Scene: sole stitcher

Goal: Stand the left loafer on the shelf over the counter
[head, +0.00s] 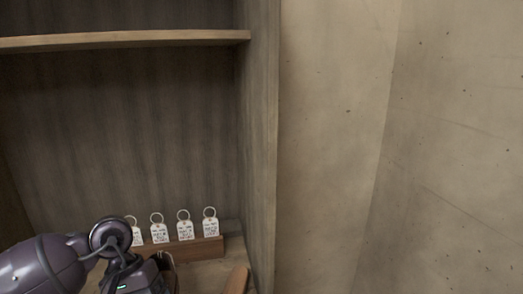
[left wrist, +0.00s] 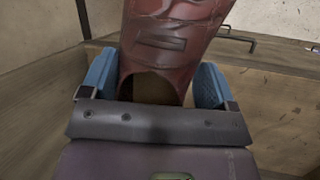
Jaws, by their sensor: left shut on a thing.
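The loafer (left wrist: 170,45) is red-brown leather with a strap-like detail and shows in the left wrist view, running out of the top of the picture. My left gripper (left wrist: 155,88) is shut on it, with a blue finger on each side. In the head view my left gripper (head: 145,280) is low at the left, over the counter (head: 205,268), and its fingers and the loafer are largely hidden or out of frame. The shelf (head: 125,40) is a wooden board across the upper left, well above the gripper, and its visible front edge is bare. My right gripper is not in view.
A wooden block (head: 205,247) with several white ringed tags (head: 185,230) stands on the counter beside my left gripper. A brown piece (head: 237,280) lies to its right. A wooden side panel (head: 260,150) bounds the shelf's right end. Black handles (left wrist: 236,42) show in the left wrist view.

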